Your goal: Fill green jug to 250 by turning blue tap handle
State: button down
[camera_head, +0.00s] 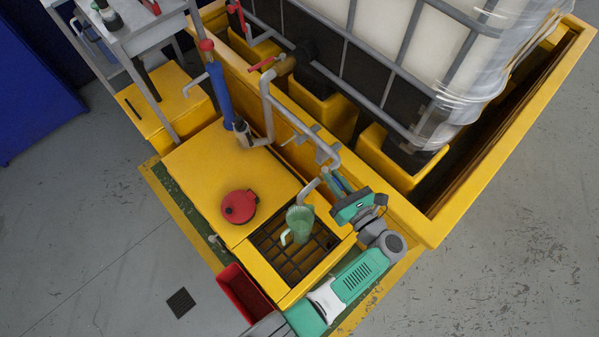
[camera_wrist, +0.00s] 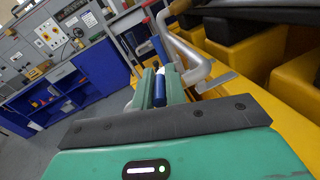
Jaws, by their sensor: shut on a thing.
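The translucent green jug (camera_head: 300,222) stands upright on the dark grate (camera_head: 268,245) of the yellow platform, under the end of the grey outlet pipe (camera_head: 309,187). Its level marks and contents are too small to read. My gripper (camera_head: 334,180) is at the tap beside the outlet, just above and right of the jug. In the wrist view, my green fingers (camera_wrist: 161,88) are shut on the blue tap handle (camera_wrist: 160,90), a small blue piece showing between them. The handle is mostly hidden in the head view. The jug does not show in the wrist view.
A red round lid (camera_head: 239,206) lies on the yellow platform, left of the grate. A red bin (camera_head: 246,293) stands at the front. Grey piping (camera_head: 300,125) runs behind the tap along the yellow trough. A blue cylinder (camera_head: 219,95) stands at the back left.

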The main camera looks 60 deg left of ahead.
jog(key=shift+w+f+n+g+b, duration=0.15)
jog(key=shift+n+g+b, duration=0.2)
jog(key=shift+g, duration=0.2)
jog(key=shift+w+f+n+g+b, duration=0.15)
jog(key=shift+n+g+b, duration=0.1)
jog(key=shift+g+b, duration=0.25)
jog(key=shift+a+r+g, duration=0.1)
jog(key=shift+r+g, duration=0.15)
jog(key=shift+r, duration=0.1)
jog(key=shift+w+n+g+h+b, duration=0.1)
jog(key=shift+n+g+h+b, duration=0.2)
jog(key=shift+n+g+b, duration=0.45)
jog(key=c, duration=1.4)
grip_release()
jog(key=shift+a, duration=0.1)
jog(key=shift+c, duration=0.2)
